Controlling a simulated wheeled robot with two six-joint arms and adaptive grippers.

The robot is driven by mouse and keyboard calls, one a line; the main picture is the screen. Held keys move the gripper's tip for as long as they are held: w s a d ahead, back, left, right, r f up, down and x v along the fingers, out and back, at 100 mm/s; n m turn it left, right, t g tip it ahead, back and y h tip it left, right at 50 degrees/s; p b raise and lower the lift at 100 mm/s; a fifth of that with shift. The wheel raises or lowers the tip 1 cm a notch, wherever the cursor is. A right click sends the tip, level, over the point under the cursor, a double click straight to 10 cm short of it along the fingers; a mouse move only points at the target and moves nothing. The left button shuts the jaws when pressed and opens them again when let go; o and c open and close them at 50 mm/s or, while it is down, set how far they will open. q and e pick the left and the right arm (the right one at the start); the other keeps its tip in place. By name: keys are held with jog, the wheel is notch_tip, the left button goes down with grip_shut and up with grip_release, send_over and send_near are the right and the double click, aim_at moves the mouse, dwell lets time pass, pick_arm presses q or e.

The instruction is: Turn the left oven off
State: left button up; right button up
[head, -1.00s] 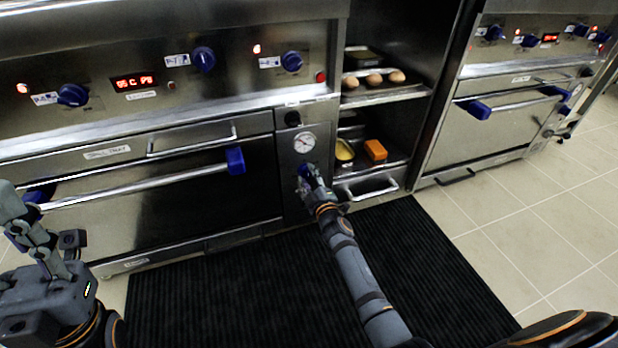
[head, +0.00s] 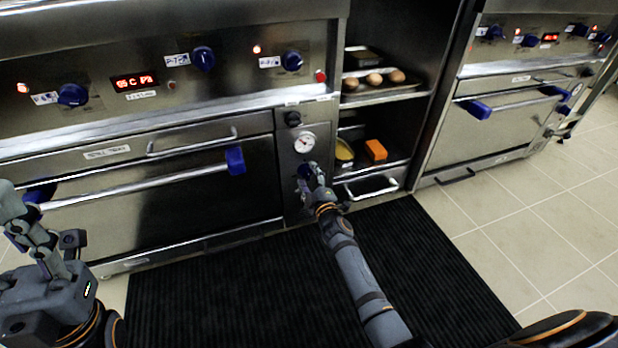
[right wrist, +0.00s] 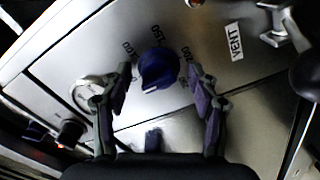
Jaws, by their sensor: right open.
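The left oven (head: 160,195) has a dark door and a narrow control column at its right side. A blue temperature knob (head: 304,171) is low on that column, partly hidden by my right gripper (head: 314,178). In the right wrist view the knob (right wrist: 157,68) lies between the two fingers of the right gripper (right wrist: 160,88), which is open with gaps on both sides. Numbers, including 100 and 150, surround the knob. A white mark shows on its lower edge. My left gripper (head: 28,225) is at the far left, away from the column; its jaw opening is unclear.
A round gauge (head: 304,142) and a black knob (head: 293,118) sit above the blue knob. A blue-ended door handle (head: 140,184) juts out to the left. Shelves with eggs (head: 374,79) and an orange block (head: 376,150) are right. A black mat (head: 240,295) covers the floor.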

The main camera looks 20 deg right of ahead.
jog(key=s, duration=1.2)
jog(key=shift+d, duration=0.2)
